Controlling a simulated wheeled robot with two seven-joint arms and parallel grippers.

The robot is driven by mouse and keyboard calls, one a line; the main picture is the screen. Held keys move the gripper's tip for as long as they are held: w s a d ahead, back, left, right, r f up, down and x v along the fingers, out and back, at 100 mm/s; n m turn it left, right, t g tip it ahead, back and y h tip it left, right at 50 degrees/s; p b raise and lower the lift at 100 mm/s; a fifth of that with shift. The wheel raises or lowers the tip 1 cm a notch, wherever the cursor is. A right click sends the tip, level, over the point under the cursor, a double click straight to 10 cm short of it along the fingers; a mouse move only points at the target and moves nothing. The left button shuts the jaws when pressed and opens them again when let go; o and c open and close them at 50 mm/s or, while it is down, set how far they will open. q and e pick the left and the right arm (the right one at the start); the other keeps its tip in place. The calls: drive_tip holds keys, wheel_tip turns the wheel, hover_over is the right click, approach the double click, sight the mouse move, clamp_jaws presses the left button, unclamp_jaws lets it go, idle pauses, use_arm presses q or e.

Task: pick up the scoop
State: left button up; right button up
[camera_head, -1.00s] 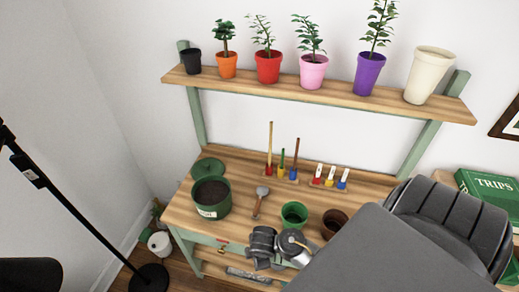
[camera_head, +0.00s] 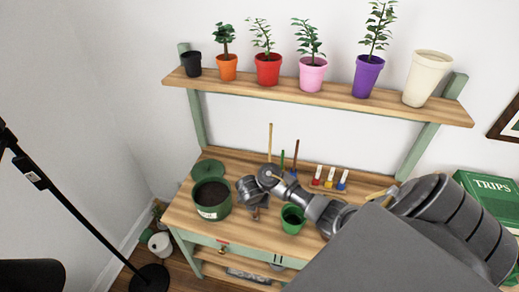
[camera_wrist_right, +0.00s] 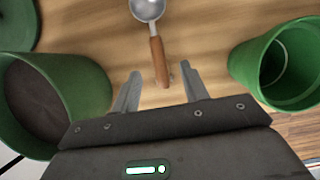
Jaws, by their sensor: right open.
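The scoop, with a metal bowl (camera_wrist_right: 147,8) and a wooden handle (camera_wrist_right: 158,60), lies on the wooden bench top in the right wrist view. My right gripper (camera_wrist_right: 161,80) is open, its two fingers pointing toward the scoop. The handle's near end lies between the fingertips in the picture; I cannot tell the height gap. In the head view my right gripper (camera_head: 252,198) hangs over the bench and hides most of the scoop; only a bit of brown handle (camera_head: 256,214) shows below it. My left gripper is not in view.
A green pot of soil (camera_head: 212,199) stands left of the gripper, and an empty green pot (camera_head: 293,219) stands to its right. Upright tools and small labelled markers (camera_head: 329,180) stand behind. A shelf (camera_head: 320,95) with potted plants runs above the bench.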

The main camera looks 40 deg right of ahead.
drive_tip(key=shift+w+d+f, duration=0.15)
drive_tip(key=shift+d+f, duration=0.1)
drive_tip(key=shift+f, duration=0.4)
drive_tip(key=shift+f+b, duration=0.15)
drive_tip(key=shift+b, duration=0.15)
drive_tip(key=b+x, duration=0.1)
drive_tip(key=x, duration=0.2)
drive_tip(key=shift+w+d+f+b, duration=0.15)
drive_tip(key=shift+f+b, duration=0.15)
drive_tip(key=shift+b, duration=0.05)
drive_tip(key=shift+w+d+f, duration=0.2)
drive_tip(key=shift+f, duration=0.3)
drive_tip(key=shift+a+r, duration=0.1)
drive_tip(key=shift+c, duration=0.7)
clamp_jaws()
